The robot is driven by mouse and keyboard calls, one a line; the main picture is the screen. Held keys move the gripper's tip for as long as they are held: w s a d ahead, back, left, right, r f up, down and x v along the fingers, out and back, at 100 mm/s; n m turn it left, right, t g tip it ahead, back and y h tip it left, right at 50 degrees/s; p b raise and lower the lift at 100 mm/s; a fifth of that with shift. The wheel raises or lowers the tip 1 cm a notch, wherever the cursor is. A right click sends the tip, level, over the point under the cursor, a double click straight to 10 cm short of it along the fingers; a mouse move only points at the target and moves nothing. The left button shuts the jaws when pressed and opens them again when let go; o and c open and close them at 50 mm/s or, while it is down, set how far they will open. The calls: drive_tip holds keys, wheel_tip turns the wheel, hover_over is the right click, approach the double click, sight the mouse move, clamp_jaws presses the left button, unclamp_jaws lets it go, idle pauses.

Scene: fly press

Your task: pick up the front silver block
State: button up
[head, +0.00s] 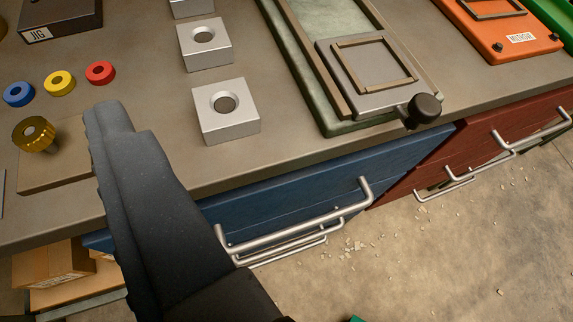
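The front silver block (232,127) is a square metal block with a round hole in its top. It sits on the grey bench top near the front edge, in the upper middle of the head view. My gripper (108,117) shows as a dark finger shape at the left, reaching up from the bottom. Its tip is left of the front silver block and apart from it in the picture. A separate second finger cannot be made out, and nothing held is visible. A second silver block (206,55) stands behind the front one, and a third (191,7) is cut by the top edge.
Blue (10,99), yellow (55,90) and red (98,79) rings and a brass knob (30,147) lie left. A green-framed fixture (337,124) with a black knob (423,110) stands right. Drawer handles (300,229) project below the bench edge.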

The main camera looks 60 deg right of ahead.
drive_tip(key=s+d+f+m+g+h, duration=0.1)
drive_tip(key=s+d+f+g+h, duration=0.2)
drive_tip(key=d+f, duration=0.5)
drive_tip(key=t, duration=0.1)
approach(223, 101)
drive_tip(key=x, duration=0.3)
drive_tip(key=shift+w+a, duration=0.1)
drive_tip(key=shift+w, duration=0.1)
drive_tip(key=shift+h, duration=0.3)
drive_tip(key=shift+b+x, duration=0.65)
drive_tip(key=shift+x, duration=2.05)
drive_tip(key=shift+s+f, duration=0.1)
drive_tip(key=shift+s, duration=0.05)
drive_tip(key=c, duration=1.2)
